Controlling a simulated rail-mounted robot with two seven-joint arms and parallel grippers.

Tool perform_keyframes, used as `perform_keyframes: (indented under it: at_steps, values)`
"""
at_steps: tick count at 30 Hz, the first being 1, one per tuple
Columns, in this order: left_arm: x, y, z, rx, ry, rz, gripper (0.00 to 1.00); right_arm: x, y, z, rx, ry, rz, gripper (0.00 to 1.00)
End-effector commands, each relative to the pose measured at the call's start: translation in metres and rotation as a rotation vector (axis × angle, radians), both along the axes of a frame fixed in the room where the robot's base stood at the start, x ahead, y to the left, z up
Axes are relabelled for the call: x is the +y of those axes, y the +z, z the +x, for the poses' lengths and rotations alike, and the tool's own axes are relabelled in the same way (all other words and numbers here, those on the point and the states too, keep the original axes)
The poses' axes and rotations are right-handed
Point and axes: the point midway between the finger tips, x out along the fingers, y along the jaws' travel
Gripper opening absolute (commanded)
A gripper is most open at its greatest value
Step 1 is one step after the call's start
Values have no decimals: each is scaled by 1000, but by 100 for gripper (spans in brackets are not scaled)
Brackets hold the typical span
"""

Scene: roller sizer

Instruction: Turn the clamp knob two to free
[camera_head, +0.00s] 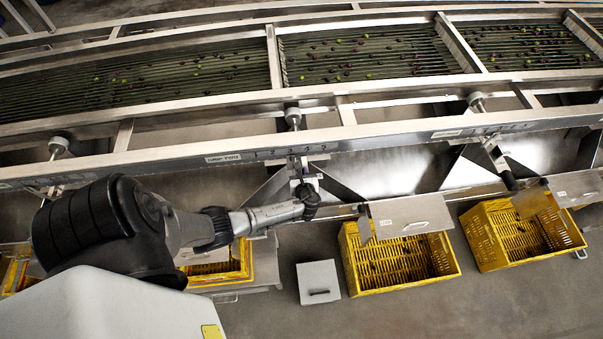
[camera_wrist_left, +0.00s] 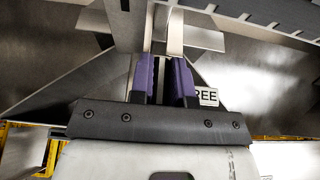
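My left arm comes in from the left in the head view. Its gripper (camera_head: 298,172) is at the middle clamp station on the front rail, below a round grey knob cap (camera_head: 293,116). In the left wrist view its two purple fingers (camera_wrist_left: 164,78) are apart, with a narrow gap between them. Pale metal bars (camera_wrist_left: 175,30) rise just beyond the fingertips. A white label (camera_wrist_left: 207,96) reading "REE" is partly hidden by the right finger. I cannot tell which part is the clamp knob, or whether the fingers touch it. My right gripper is not in view.
Similar grey caps stand at left (camera_head: 58,145) and right (camera_head: 476,99). Olives lie on the roller bed (camera_head: 360,50) behind the rail. Yellow crates (camera_head: 400,283) (camera_head: 520,262) and a grey box (camera_head: 318,282) stand below, with hanging metal plates (camera_head: 412,214) near them.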

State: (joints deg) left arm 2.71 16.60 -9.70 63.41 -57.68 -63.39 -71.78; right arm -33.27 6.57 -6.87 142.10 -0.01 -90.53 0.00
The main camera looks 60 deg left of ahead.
Motion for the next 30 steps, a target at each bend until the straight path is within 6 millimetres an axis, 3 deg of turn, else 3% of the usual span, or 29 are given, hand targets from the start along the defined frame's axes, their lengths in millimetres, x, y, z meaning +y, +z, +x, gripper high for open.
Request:
perform_keyframes:
  at_steps: [4,16,30]
  values:
    - [0,0,0,0,0,0,0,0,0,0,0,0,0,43]
    - [-1,0,1,-2,63,-2,0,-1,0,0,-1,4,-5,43]
    - [-1,-1,2,-1,462,-1,0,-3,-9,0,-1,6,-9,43]
